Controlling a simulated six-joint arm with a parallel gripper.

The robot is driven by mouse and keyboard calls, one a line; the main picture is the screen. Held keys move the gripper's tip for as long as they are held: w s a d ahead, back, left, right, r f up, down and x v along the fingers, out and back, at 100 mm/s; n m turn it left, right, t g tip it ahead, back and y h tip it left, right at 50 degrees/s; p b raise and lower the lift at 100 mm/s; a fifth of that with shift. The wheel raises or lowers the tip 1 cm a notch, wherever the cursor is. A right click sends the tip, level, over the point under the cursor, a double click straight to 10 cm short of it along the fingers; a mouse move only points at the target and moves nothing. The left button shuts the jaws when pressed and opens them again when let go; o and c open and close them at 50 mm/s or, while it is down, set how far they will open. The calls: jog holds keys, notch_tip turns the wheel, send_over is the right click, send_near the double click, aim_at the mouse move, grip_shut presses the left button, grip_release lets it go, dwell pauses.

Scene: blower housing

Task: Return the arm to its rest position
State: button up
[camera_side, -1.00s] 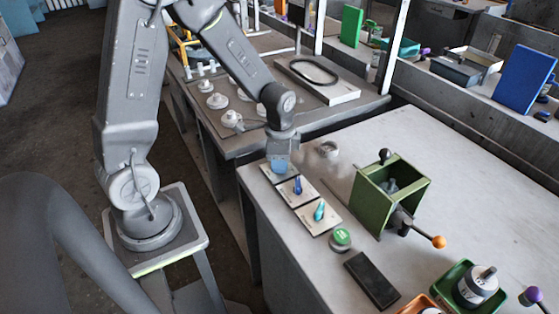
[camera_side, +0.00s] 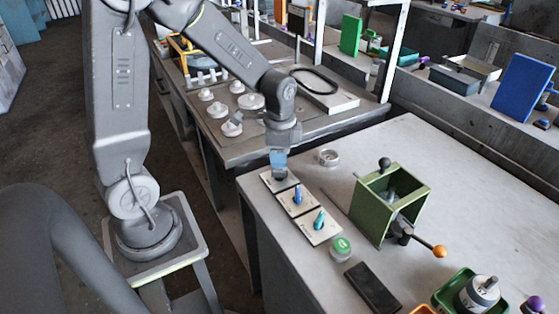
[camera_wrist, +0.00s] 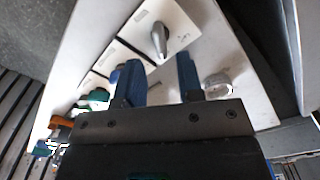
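My arm is bent at the elbow and reaches over the bench.
Plates with a blue knob (camera_side: 298,194) and a teal knob (camera_side: 319,219) lie beside it. A grey ring (camera_side: 329,157), a green button (camera_side: 341,249), a black slab (camera_side: 373,287) and a green box (camera_side: 389,205) with an orange-tipped lever share the bench. A shelf post stands behind.

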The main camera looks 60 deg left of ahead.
jog(key=shift+r, duration=0.45)
jog(key=shift+r, duration=0.1)
jog(key=s+d+r+n+t, duration=0.2)
jog(key=s+d+r+n, duration=0.1)
jog(key=s+r, duration=0.3)
jog(key=s+d+r+n+t, duration=0.3)
jog(key=s+d+r+n, duration=0.1)
jog(key=r, duration=0.4)
jog(key=shift+s+d+t, duration=0.3)
jog(key=shift+s+d, duration=0.15)
jog(key=shift+s, duration=0.65)
jog(key=shift+r, duration=0.1)
